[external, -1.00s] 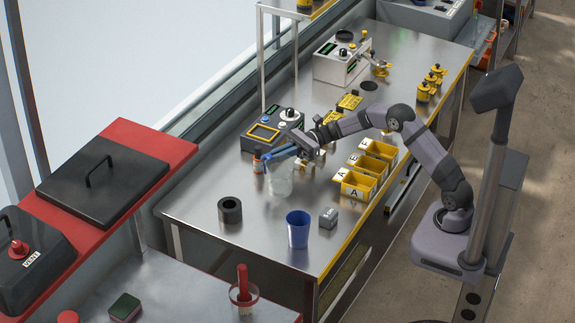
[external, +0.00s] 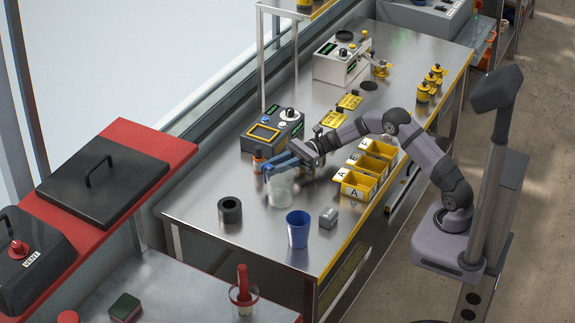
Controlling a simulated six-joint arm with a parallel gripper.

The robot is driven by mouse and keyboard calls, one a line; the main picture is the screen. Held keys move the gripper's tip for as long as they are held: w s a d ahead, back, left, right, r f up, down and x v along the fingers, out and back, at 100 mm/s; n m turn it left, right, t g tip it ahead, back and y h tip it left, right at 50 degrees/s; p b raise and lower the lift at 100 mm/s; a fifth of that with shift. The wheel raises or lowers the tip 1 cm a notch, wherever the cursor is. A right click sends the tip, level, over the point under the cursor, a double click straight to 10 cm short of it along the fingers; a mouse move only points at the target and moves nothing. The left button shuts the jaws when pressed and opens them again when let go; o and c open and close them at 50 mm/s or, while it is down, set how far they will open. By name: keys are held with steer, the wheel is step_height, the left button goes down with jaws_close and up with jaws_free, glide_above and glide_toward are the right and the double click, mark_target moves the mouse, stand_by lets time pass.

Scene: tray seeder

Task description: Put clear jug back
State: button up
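The clear jug (external: 281,191) is upright at the blue fingertips of my gripper (external: 272,167), over the left half of the steel bench. It is see-through, so its outline is faint. The fingers are at the jug's upper part and look shut on it. I cannot tell whether its base touches the bench top.
An orange-labelled bottle (external: 257,161) stands close behind the jug, with a grey control box (external: 273,130) beyond. A black ring (external: 230,210), blue cup (external: 298,229) and grey block (external: 328,217) stand in front. Yellow bins (external: 357,184) are to the right. Bench between is clear.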

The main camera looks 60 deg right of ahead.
steer(key=shift+r, duration=0.2)
steer(key=v, duration=0.7)
steer(key=shift+s+d+b, duration=0.15)
steer(key=shift+d+b, duration=0.05)
steer(key=shift+b, duration=0.2)
